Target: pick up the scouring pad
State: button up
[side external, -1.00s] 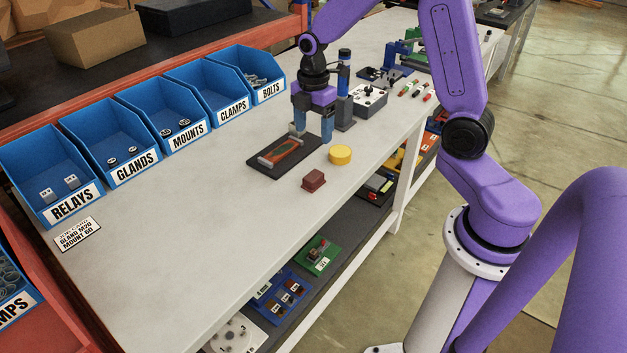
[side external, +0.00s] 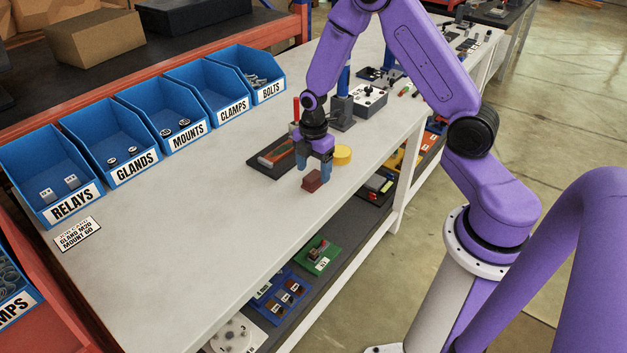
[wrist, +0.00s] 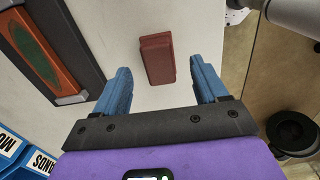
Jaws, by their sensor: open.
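The scouring pad is a small dark red block (side external: 312,181) lying on the grey-white bench near its front edge. In the wrist view the scouring pad (wrist: 157,59) lies ahead of and between the two blue fingers, with bare bench on both sides of it. My gripper (side external: 315,170) is open and stands just above and behind the pad in the side view. In the wrist view my gripper (wrist: 161,84) has its fingers spread wide with nothing between the tips but the pad beyond them.
A dark tray (side external: 259,160) with an orange and green tool lies left of my gripper. A yellow round piece (side external: 343,153) sits close on the right. Blue labelled bins (side external: 133,142) line the back. The bench's left middle is clear.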

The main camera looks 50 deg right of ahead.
aim_at(313, 175)
jog(key=shift+f, duration=1.55)
jog(key=c, duration=1.1)
jog(key=shift+c, duration=0.2)
jog(key=shift+r, duration=0.9)
jog(key=s+a+r, duration=0.1)
jog(key=s+r, duration=1)
jog(key=s, duration=0.3)
jog(key=shift+a, duration=0.3)
jog(key=shift+r, duration=0.1)
